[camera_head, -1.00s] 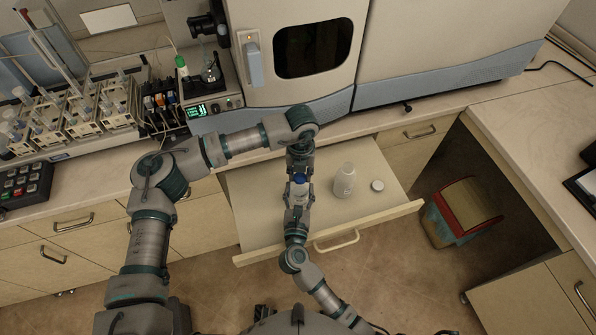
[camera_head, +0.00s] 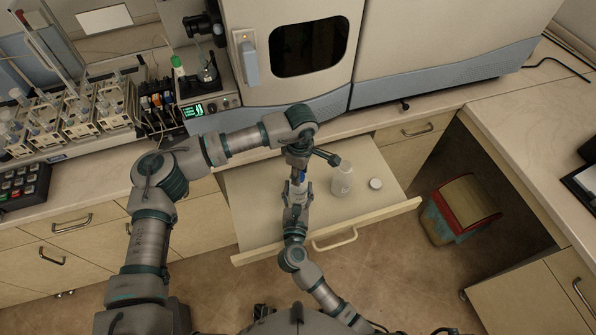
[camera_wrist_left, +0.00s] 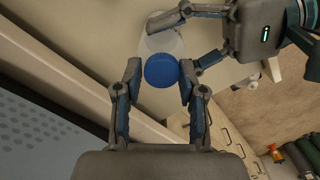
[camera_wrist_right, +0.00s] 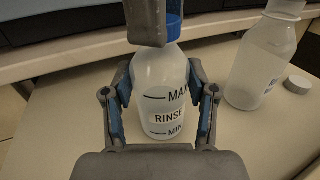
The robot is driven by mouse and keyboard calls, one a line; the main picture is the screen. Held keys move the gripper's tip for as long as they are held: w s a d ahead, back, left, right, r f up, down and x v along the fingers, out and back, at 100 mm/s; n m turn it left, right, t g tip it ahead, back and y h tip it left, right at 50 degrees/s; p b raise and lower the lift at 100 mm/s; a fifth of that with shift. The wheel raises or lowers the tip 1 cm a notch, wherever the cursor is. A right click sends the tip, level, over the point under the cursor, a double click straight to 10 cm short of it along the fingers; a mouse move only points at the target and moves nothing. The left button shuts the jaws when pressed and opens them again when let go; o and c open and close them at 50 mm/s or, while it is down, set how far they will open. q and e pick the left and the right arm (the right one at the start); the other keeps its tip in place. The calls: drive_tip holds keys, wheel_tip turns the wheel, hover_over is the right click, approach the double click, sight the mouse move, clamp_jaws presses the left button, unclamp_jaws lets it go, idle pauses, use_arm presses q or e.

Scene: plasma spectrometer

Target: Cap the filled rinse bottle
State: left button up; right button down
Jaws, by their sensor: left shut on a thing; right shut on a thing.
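The rinse bottle (camera_wrist_right: 160,92) is translucent white, marked MAX, RINSE and MIN, and stands upright in the right wrist view. My right gripper (camera_wrist_right: 160,112) is shut around its body. The blue cap (camera_wrist_left: 161,71) sits at the bottle's top, between the fingers of my left gripper (camera_wrist_left: 160,80), which is shut on it from above. In the right wrist view the cap (camera_wrist_right: 175,27) is partly hidden by the left gripper's finger. I cannot tell how tightly the cap is seated. In the head view the arms mostly cover the bottle.
An open drawer (camera_head: 262,215) lies under both grippers. A second translucent bottle (camera_head: 342,182) stands in it to the right, beside a loose white cap (camera_head: 375,183). The counter edge and the spectrometer (camera_head: 295,85) are behind. A bin (camera_head: 460,210) stands on the floor at right.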

use_arm(q)
drive_tip(key=m, duration=0.5)
drive_tip(key=shift+w+d+m, duration=0.15)
drive_tip(key=shift+m, duration=0.15)
use_arm(e)
drive_tip(key=shift+s+a, duration=0.1)
drive_tip(key=shift+a, duration=0.05)
use_arm(q)
drive_tip(key=m, duration=0.8)
drive_tip(key=shift+r, duration=0.1)
use_arm(e)
drive_tip(key=shift+a, duration=0.2)
use_arm(q)
drive_tip(key=m, duration=0.5)
drive_tip(key=shift+s, duration=0.3)
drive_tip(key=o, duration=0.8)
drive_tip(key=shift+d, duration=0.1)
drive_tip(key=shift+o, duration=0.4)
use_arm(e)
drive_tip(key=shift+d, duration=0.1)
